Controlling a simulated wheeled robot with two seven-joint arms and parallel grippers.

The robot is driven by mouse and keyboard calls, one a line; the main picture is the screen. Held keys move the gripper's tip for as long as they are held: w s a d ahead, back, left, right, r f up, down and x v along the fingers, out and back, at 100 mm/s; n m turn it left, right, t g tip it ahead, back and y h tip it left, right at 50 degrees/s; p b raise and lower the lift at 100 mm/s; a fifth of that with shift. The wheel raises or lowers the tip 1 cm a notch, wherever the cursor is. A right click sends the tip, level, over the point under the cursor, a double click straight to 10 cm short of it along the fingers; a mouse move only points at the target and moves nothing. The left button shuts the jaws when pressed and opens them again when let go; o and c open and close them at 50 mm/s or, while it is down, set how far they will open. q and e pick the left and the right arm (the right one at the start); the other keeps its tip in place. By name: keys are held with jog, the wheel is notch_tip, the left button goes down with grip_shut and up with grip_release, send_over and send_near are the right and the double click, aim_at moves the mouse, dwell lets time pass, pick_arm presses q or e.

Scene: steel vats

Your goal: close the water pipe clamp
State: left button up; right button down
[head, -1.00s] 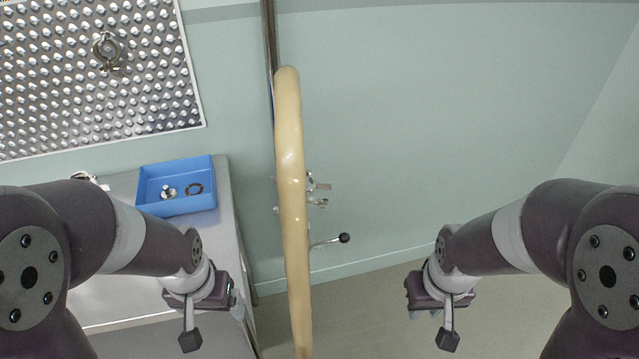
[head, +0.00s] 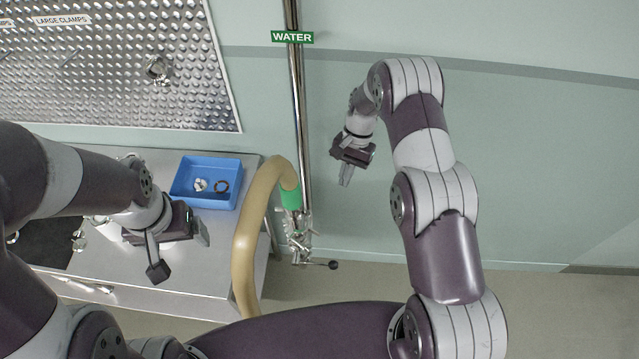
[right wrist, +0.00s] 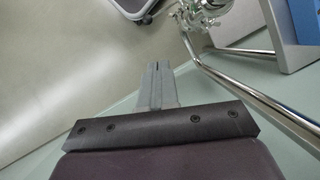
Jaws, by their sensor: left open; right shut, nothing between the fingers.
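The steel water pipe (head: 297,110) runs down the wall, right of the head view's middle-left. The tan hose (head: 248,245) bends up and over to it, and its green end (head: 290,198) meets the metal fittings. The clamp (head: 300,240) is among these shiny fittings; whether it is open is too small to tell. The fittings also show at the top of the right wrist view (right wrist: 207,10). My right gripper (head: 346,180) is shut and empty, right of the pipe and above the clamp's level; its fingers show together in the right wrist view (right wrist: 158,70). My left gripper (head: 200,232) is open over the table, left of the hose.
A black-knobbed lever (head: 333,264) sticks out right of the fittings. A blue bin (head: 206,201) with small parts stands on the steel table (head: 190,302). A dimpled wall panel (head: 110,100) holds a clamp (head: 159,69).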

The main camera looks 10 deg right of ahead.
pick_arm(q)
notch_tip(320, 180, down, 13)
jog(key=a+b, duration=0.1)
jog(key=b, duration=1.1)
jog(key=r+p, duration=0.2)
jog(key=r, duration=0.1)
jog(key=s+r+p, duration=0.1)
jog(key=shift+a+r+p, duration=0.2)
jog(key=shift+a+p, duration=0.1)
jog(key=shift+a, duration=0.05)
pick_arm(e)
jog(key=s+a+f, duration=0.6)
jog(key=s+f, duration=0.1)
jog(key=f, duration=0.1)
jog(key=shift+s+a+m, duration=0.15)
jog(key=shift+a+m, duration=0.2)
jog(key=shift+m, duration=0.05)
pick_arm(q)
jog(key=shift+a, duration=0.15)
pick_arm(e)
jog(key=shift+a+f, duration=0.1)
pick_arm(q)
jog(key=shift+f, duration=0.1)
pick_arm(e)
jog(key=shift+s+m, duration=0.1)
jog(key=shift+m, duration=0.2)
